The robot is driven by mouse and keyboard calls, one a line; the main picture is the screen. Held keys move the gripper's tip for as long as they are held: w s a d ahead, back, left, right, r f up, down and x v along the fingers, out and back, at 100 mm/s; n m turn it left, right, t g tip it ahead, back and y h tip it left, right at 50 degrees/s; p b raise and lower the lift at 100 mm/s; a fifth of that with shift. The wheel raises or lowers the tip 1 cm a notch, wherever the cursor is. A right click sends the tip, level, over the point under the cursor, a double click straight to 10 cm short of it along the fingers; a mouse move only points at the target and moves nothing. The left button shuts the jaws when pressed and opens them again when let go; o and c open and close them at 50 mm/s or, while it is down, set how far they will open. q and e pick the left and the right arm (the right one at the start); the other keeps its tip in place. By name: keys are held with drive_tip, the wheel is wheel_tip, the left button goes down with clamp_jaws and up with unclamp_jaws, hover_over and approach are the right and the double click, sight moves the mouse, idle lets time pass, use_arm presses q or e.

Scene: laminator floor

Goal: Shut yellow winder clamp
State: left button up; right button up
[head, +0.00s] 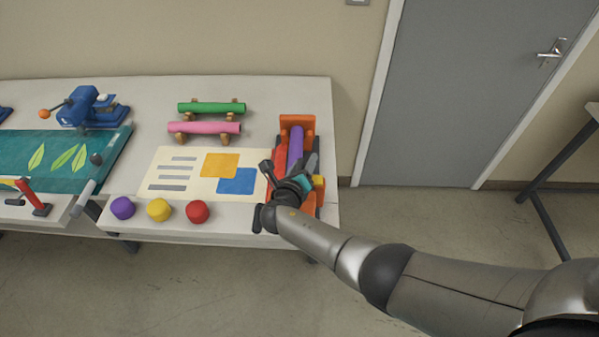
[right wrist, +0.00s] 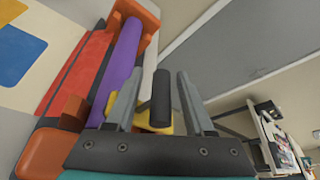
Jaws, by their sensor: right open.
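The orange winder (head: 297,121) stands at the right end of the table with a purple roll (head: 295,146) in it. The roll also shows in the right wrist view (right wrist: 119,62). A bit of the yellow clamp (head: 319,182) shows beside my right gripper (head: 308,168). In the right wrist view the yellow clamp (right wrist: 152,129) has a black handle (right wrist: 162,96) that stands up between the open fingers of my right gripper (right wrist: 159,76). I cannot tell whether either finger touches it. My gripper hides part of the winder. My left gripper is not in view.
A printed sheet (head: 165,176) lies left of the winder, with purple (head: 122,208), yellow (head: 158,210) and red (head: 197,212) knobs along the front. Green (head: 212,107) and pink (head: 205,128) rolls lie behind it. A grey door (head: 460,90) is at the right.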

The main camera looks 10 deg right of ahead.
drive_tip(key=shift+s+a+r, duration=0.2)
drive_tip(key=shift+s, duration=0.15)
drive_tip(key=p+v, duration=0.3)
drive_tip(key=v, duration=1.1)
drive_tip(key=shift+p, duration=0.4)
drive_tip(key=shift+s, duration=0.1)
drive_tip(key=s+d+f+m+g+y+b, duration=0.1)
drive_tip(key=s+d+f+m+g+b, duration=0.25)
drive_tip(key=f, duration=0.65)
drive_tip(key=s+f+m+g+y+b, duration=0.1)
drive_tip(key=s+f+m+g+b, duration=0.2)
drive_tip(key=s+f, duration=0.5)
drive_tip(key=s+d+f+m+g+y+b, duration=0.1)
drive_tip(key=s+d+f+m+b, duration=0.3)
drive_tip(key=f, duration=0.9)
drive_tip(key=s+d+f+m+g+y+b, duration=0.2)
drive_tip(key=s+f+m+b, duration=0.3)
drive_tip(key=s+f+m, duration=0.5)
drive_tip(key=s+d+f+m+g+y+b, duration=0.2)
drive_tip(key=s+f+m+b, duration=0.3)
drive_tip(key=s+f+m, duration=0.6)
drive_tip(key=s+m, duration=0.2)
drive_tip(key=m, duration=0.1)
